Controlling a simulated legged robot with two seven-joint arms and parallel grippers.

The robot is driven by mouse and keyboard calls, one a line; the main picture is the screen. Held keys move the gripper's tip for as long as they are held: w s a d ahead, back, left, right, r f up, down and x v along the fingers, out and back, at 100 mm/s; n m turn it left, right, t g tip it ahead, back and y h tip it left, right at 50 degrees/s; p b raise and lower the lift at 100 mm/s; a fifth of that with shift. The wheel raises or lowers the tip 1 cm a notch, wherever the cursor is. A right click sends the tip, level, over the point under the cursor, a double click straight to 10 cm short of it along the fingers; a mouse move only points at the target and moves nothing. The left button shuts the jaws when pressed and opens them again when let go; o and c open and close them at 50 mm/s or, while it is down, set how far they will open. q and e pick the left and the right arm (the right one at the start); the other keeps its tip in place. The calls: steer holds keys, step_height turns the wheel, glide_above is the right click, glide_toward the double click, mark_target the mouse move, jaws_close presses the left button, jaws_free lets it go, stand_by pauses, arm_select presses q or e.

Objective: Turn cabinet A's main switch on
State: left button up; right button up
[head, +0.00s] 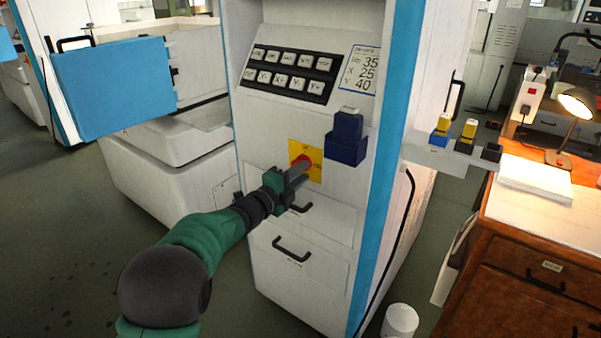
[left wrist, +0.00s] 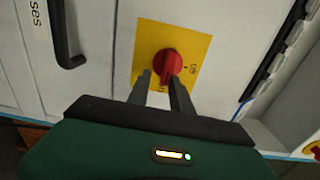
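The main switch is a red rotary knob (left wrist: 168,62) on a yellow plate (left wrist: 200,48). In the head view the knob (head: 301,160) sits on the white cabinet front (head: 262,130), below the button panel. My left gripper (head: 298,172) reaches it from the lower left. In the left wrist view the two dark fingers of the left gripper (left wrist: 159,78) are apart, with their tips at the near side of the knob. The right fingertip overlaps the knob's handle; I cannot tell whether it touches. Some plate lettering is hidden behind the fingers. My right gripper is not in view.
A dark blue holder (head: 345,148) juts out right of the switch. Drawers with black handles (head: 292,250) lie below. A blue open door (head: 115,85) stands at left. A wooden desk (head: 530,230) with a lit lamp (head: 578,103) is at right.

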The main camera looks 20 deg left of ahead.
arm_select(q)
steer(key=shift+o, duration=0.6)
steer(key=shift+r, duration=0.1)
steer(key=p+v, duration=0.2)
steer(key=v, duration=1.4)
steer(key=shift+s+a, duration=0.2)
steer(key=shift+s, duration=0.1)
